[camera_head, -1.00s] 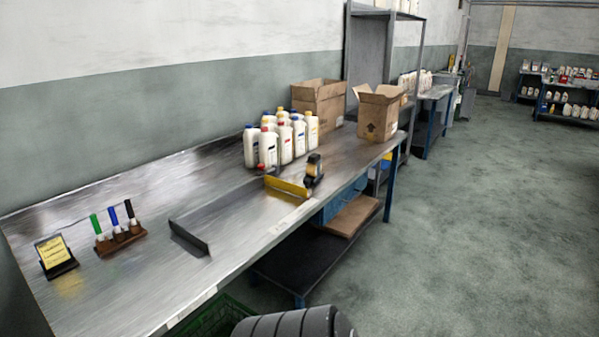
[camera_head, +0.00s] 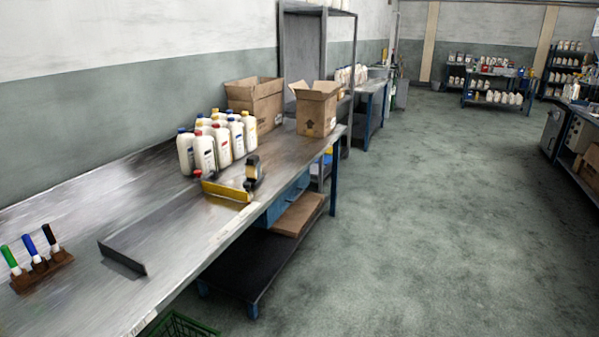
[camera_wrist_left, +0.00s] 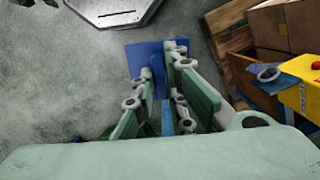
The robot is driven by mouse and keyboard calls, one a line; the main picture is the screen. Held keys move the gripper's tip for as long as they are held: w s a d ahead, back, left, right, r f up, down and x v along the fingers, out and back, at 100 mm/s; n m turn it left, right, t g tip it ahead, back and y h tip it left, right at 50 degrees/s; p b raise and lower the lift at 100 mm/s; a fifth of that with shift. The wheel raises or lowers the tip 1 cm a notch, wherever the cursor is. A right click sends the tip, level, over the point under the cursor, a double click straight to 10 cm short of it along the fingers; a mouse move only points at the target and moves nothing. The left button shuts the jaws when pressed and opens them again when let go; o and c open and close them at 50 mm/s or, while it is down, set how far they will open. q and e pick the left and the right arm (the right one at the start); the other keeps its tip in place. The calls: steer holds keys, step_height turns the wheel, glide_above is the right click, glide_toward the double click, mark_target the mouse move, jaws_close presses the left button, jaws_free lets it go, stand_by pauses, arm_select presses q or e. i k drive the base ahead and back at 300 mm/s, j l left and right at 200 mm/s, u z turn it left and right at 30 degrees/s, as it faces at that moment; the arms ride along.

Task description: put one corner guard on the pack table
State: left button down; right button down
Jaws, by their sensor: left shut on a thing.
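In the left wrist view my left gripper (camera_wrist_left: 161,82) is shut on a blue piece with a flat plate and an upright rib, which looks like the corner guard (camera_wrist_left: 146,57). It is held above the grey floor, and the fingers partly hide it. A long steel-topped table, which looks like the pack table (camera_head: 185,225), runs along the wall in the head view. My left gripper does not show in the head view. My right gripper is in neither view.
On the table are white bottles (camera_head: 204,152), two open cartons (camera_head: 316,112), a tape dispenser (camera_head: 252,170), a yellow-edged strip (camera_head: 228,192), a dark angled strip (camera_head: 122,258) and a marker holder (camera_head: 42,272). The floor (camera_head: 430,220) to the right is clear. Wooden pallets (camera_wrist_left: 232,60) show in the wrist view.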

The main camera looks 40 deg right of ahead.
mark_target(221, 220)
steer(key=i+l+z, duration=0.5)
steer(key=z, duration=0.2)
steer(key=i+l+z, duration=0.1)
steer(key=i+z, duration=0.25)
